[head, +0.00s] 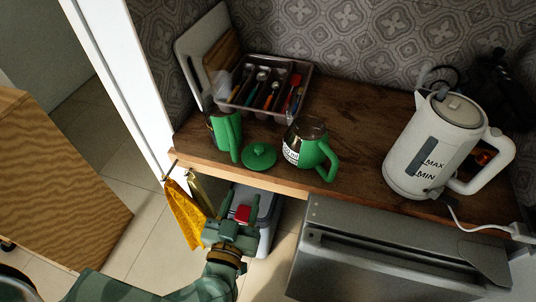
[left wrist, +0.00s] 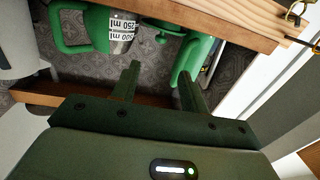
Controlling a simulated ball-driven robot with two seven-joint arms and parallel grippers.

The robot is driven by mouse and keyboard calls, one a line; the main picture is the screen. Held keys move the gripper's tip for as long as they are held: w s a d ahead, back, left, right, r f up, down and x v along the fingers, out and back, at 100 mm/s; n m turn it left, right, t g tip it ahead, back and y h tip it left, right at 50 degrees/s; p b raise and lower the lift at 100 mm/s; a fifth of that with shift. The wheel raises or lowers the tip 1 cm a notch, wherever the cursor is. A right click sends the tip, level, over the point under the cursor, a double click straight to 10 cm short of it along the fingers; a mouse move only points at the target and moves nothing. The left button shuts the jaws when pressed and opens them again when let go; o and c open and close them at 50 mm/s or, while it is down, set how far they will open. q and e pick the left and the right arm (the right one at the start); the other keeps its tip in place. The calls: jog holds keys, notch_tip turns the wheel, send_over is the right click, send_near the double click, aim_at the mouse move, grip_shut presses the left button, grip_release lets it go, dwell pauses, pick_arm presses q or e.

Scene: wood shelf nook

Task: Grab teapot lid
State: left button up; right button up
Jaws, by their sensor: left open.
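The round green lid (head: 259,155) with a small knob lies flat on the wooden shelf near its front edge. In the left wrist view the lid (left wrist: 164,28) is partly hidden by the shelf edge. My left gripper (head: 238,228) is open and empty, in front of the shelf edge and apart from the lid. Its two fingers also show in the left wrist view (left wrist: 158,82). A green-handled pot with a marked clear or metal body (head: 293,148) stands right of the lid. A green jug-like piece (head: 230,135) stands left of it. My right gripper is out of view.
A cutlery tray (head: 237,97) and leaning boards (head: 199,48) stand behind. A white kettle (head: 424,152) is at right. A yellow cloth (head: 184,215) hangs at the shelf's left end. A bin with a red part (head: 242,213) and a metal appliance (head: 385,255) are below.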

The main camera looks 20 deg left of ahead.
pick_arm(q)
jog(key=b, duration=0.2)
send_near(258, 151)
jog(key=w, duration=0.5)
jog(key=shift+w+a+f, duration=0.1)
jog(key=shift+w+f, duration=0.1)
jog(key=shift+w, duration=0.05)
jog(key=w+b, duration=0.2)
jog(key=w, duration=0.3)
jog(key=shift+w+a, duration=0.1)
jog(key=shift+w, duration=0.25)
jog(key=shift+r, duration=0.1)
grip_shut()
